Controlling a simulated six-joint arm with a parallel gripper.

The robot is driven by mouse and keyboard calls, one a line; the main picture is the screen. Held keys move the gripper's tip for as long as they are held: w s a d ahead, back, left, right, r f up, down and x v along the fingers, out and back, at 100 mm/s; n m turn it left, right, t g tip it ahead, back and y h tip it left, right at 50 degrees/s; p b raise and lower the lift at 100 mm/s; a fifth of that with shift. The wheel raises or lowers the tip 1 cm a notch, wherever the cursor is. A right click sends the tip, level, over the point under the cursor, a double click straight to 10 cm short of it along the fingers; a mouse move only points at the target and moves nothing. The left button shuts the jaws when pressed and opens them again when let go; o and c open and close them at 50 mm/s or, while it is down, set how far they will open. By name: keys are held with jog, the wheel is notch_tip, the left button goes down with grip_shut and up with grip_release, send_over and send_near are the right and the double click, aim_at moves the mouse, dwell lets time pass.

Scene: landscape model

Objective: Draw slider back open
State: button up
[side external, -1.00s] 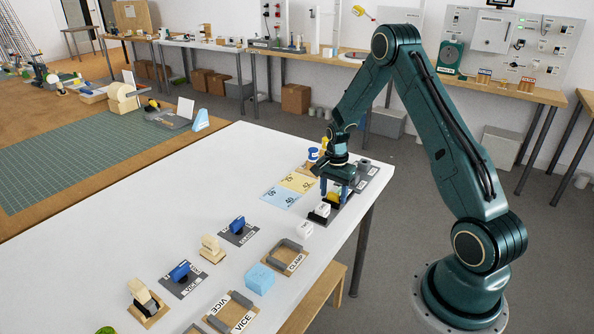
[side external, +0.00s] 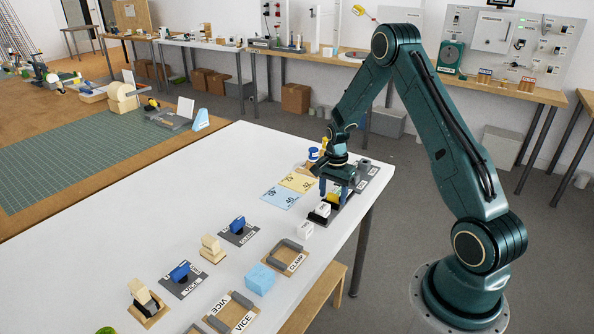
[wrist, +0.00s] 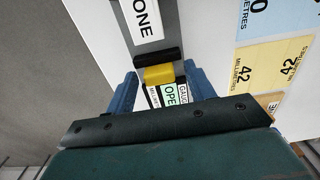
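The slider is a yellow block (wrist: 158,75) with a black bar (wrist: 157,54) beside it, on a dark strip with labels. In the side external view the yellow block (side external: 334,197) shows partly between my fingers. My gripper (side external: 336,190) points down over the strip. In the wrist view its blue fingers stand on either side of the yellow block, with a gap showing at each side, so it looks open. A label reading OPEN (wrist: 169,96) and one reading GAUGE lie on the palm side of the yellow block. My palm hides the strip beyond them.
A white block (side external: 323,210) sits on the strip near the slider, and another white block (side external: 305,230) stands on the table. Yellow and blue number cards (side external: 281,196) lie to the left. A clamp tray (side external: 286,255) and blue cube (side external: 260,279) are nearer. The table's right edge is close.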

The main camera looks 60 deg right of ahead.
aim_at(333, 194)
jog(key=shift+d+r, duration=0.1)
jog(key=shift+r, duration=2.7)
jog(key=shift+r, duration=0.1)
jog(key=shift+a+r, duration=0.2)
jog(key=s+a+r+n+t, duration=0.1)
jog(key=s+a+r+n, duration=0.25)
jog(key=a+r, duration=0.5)
jog(key=s+a+r+n+t, duration=0.2)
jog(key=a+r+n, duration=0.35)
jog(key=r, duration=0.55)
jog(key=s+a+r+n+t, duration=0.1)
jog(key=s+a+n, duration=0.3)
jog(key=s, duration=0.4)
jog(key=s+a+r+n+t, duration=0.1)
jog(key=s+a+r+n, duration=0.3)
jog(key=s+a, duration=0.3)
jog(key=shift+s+r+n+t, duration=0.15)
jog(key=shift+s+n+t, duration=0.15)
jog(key=shift+s+n, duration=0.15)
